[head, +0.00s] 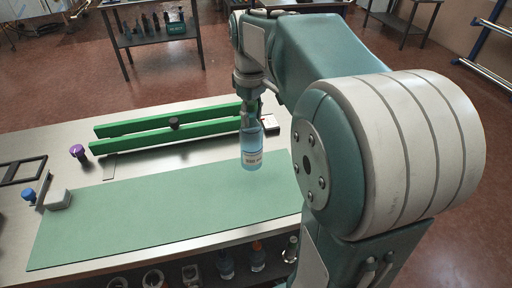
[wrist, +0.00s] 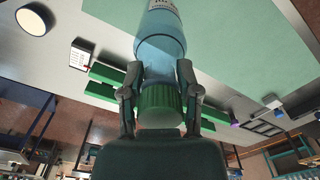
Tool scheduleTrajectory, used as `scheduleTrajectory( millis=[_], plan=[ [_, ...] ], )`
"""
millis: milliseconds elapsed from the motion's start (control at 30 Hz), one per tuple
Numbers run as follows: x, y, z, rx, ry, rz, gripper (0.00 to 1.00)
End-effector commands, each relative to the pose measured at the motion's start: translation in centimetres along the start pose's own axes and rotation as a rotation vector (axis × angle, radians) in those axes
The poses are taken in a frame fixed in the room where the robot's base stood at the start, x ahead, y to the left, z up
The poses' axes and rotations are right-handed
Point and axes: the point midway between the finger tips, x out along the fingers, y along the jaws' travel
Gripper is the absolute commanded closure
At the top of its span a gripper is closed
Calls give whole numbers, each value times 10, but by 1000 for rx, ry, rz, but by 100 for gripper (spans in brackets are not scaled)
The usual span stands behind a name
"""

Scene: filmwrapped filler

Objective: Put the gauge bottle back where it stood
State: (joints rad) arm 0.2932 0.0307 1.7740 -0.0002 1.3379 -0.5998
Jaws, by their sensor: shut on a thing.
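The gauge bottle (head: 251,157) is clear with pale blue liquid and a white label low on its side. It hangs upright from my gripper (head: 249,112) in the head view, in front of the green mat's back edge. Whether its base touches the bench or mat, I cannot tell. In the wrist view my gripper (wrist: 159,70) is shut on the bottle (wrist: 162,45) near its neck, one finger on each side, with the green cap (wrist: 160,105) between the fingers. The spot where it stood is not marked in any way I can see.
The green mat (head: 150,215) is bare on the bench (head: 195,111). Two green bars (head: 140,124) lie behind it. A purple knob (head: 77,151), a grey block (head: 58,199) and a blue-topped item (head: 29,194) stand at left. Bottles (head: 258,256) sit on a shelf below.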

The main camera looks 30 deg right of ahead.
Motion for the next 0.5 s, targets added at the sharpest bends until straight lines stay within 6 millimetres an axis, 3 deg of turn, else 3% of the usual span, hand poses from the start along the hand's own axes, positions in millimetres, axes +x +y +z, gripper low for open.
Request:
scheduleTrajectory(
  millis=[200, 367, 500],
  plan=[
    [30, -14, 22, -1, 0, 0, 100],
    [42, -19, 30, -1, 0, 0, 100],
    [63, -20, 31, -1, -3, -2, 100]
  ],
)
